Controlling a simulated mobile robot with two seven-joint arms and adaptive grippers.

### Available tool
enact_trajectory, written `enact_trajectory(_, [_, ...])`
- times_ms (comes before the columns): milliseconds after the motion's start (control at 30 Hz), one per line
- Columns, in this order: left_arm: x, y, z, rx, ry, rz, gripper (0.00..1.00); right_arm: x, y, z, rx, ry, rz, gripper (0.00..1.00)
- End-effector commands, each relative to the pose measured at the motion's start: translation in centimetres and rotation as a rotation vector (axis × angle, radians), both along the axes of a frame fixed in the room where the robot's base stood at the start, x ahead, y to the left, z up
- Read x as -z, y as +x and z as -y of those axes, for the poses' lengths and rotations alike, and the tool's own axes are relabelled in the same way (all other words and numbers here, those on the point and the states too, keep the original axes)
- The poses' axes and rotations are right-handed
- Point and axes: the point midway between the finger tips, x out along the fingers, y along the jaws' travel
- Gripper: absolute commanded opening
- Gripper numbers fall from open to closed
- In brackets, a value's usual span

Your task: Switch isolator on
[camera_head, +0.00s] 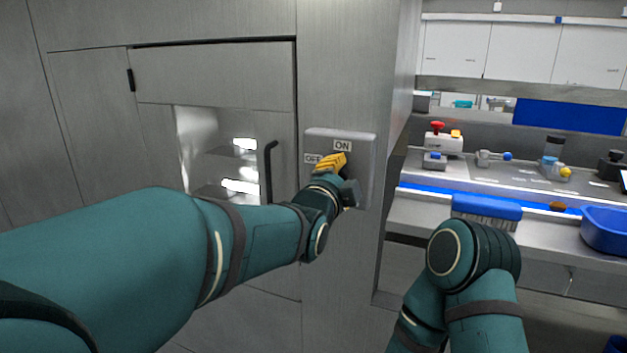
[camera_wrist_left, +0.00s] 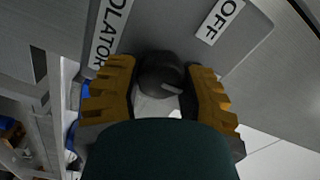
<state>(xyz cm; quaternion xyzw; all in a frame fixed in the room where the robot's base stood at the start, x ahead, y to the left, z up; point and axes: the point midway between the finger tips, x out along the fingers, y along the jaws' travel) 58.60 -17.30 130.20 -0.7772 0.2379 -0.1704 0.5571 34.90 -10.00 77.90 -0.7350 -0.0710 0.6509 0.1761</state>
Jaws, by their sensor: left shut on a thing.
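The isolator (camera_head: 366,160) is a grey plate on the metal cabinet front. It has an ON label (camera_head: 342,146) at its top and an OFF label (camera_head: 313,158) at its left. My left gripper (camera_head: 331,163) has its yellow fingers at the plate. In the left wrist view the fingers are shut around a dark round knob (camera_wrist_left: 160,72), one on each side. A short pale mark shows on the knob; I cannot tell which label it points to. The OFF label (camera_wrist_left: 219,21) shows beside it. My right arm shows, but its gripper does not.
A cabinet door with a dark handle (camera_head: 269,172) is left of the isolator. At right, a bench (camera_head: 540,235) carries a blue brush (camera_head: 487,208), a blue bin (camera_head: 605,230) and a box with a red button (camera_head: 438,140). My right forearm stands before the bench.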

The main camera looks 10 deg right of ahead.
Motion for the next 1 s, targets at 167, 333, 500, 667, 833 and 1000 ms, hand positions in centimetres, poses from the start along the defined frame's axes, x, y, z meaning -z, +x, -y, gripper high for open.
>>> enact_trajectory(167, [-0.23, 0.02, 0.02, 0.000, 0.017, 0.018, 0.05, 0.11, -0.05, -0.01, 0.000, 0.000, -0.001, 0.00])
enact_trajectory(333, [-0.25, 0.03, 0.02, 0.000, 0.020, 0.020, 0.05, 0.11, -0.06, -0.01, -0.001, 0.000, -0.002, 0.00])
enact_trajectory(500, [-0.26, 0.03, 0.01, 0.000, 0.019, 0.020, 0.05, 0.11, -0.05, -0.01, -0.001, 0.000, -0.002, 0.00])
enact_trajectory(667, [-0.23, 0.02, 0.01, 0.000, 0.019, 0.020, 0.73, 0.11, -0.05, -0.01, -0.001, 0.000, -0.002, 0.00])
enact_trajectory(833, [-0.12, 0.02, 0.01, 0.000, 0.020, 0.017, 0.73, 0.11, -0.05, -0.01, 0.000, 0.000, -0.001, 0.00])
enact_trajectory(1000, [-0.09, -0.21, -0.10, 0.000, 0.020, 0.016, 0.73, 0.12, -0.03, -0.01, 0.000, 0.000, -0.001, 0.00])
